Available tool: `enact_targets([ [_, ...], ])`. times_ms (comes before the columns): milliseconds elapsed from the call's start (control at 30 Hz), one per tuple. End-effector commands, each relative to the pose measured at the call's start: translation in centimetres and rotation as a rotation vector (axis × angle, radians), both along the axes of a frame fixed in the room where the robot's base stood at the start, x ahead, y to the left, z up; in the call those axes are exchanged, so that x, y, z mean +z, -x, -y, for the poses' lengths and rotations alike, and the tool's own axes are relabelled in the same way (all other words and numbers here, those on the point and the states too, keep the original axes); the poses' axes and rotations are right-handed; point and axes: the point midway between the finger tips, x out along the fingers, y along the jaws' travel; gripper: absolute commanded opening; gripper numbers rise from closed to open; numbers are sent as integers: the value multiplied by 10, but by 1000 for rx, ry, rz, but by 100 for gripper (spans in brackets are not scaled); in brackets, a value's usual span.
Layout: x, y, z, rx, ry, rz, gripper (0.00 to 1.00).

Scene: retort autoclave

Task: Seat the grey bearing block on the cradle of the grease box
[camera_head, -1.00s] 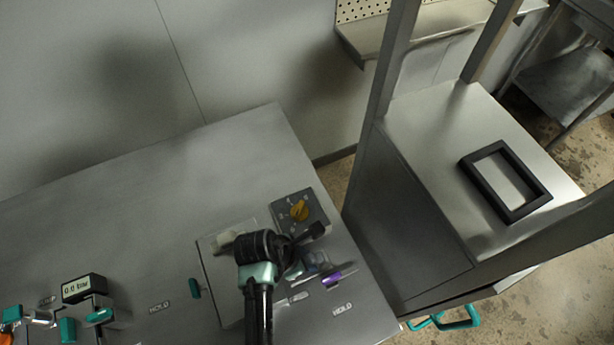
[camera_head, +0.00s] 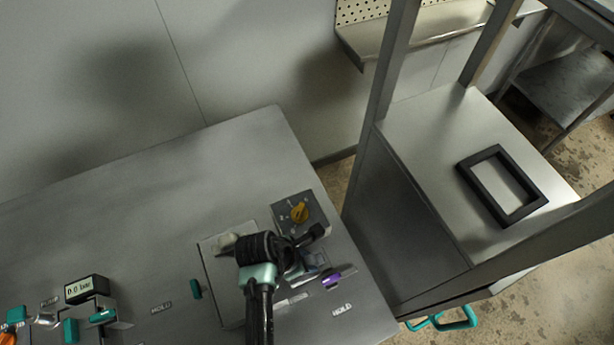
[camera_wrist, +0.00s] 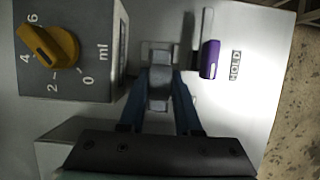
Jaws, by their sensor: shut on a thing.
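The grease box (camera_wrist: 85,75) has a yellow dial (camera_wrist: 48,46) with an ml scale and stands left of my gripper in the wrist view. It also shows in the head view (camera_head: 311,203). My gripper (camera_wrist: 160,78) is shut on the grey bearing block (camera_wrist: 159,88), which sits between its two blue fingers. A pale grey bracket (camera_wrist: 160,50), perhaps the cradle, shows just beyond the block, beside the box. I cannot tell whether the block touches it. In the head view my wrist partly hides the block.
A purple-handled lever (camera_wrist: 209,59) stands close on the right of my gripper, beside a HOLD label (camera_wrist: 235,66). The grey bench (camera_head: 180,190) is clear at the back. A black frame (camera_head: 503,185) lies on the metal stand to the right.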

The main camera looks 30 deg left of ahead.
Motion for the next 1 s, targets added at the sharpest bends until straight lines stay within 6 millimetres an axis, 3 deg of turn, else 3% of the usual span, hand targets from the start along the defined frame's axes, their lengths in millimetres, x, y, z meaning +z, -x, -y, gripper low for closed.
enact_targets([
  [1000, -8, 0, 0, 0, -1, 1, 0],
])
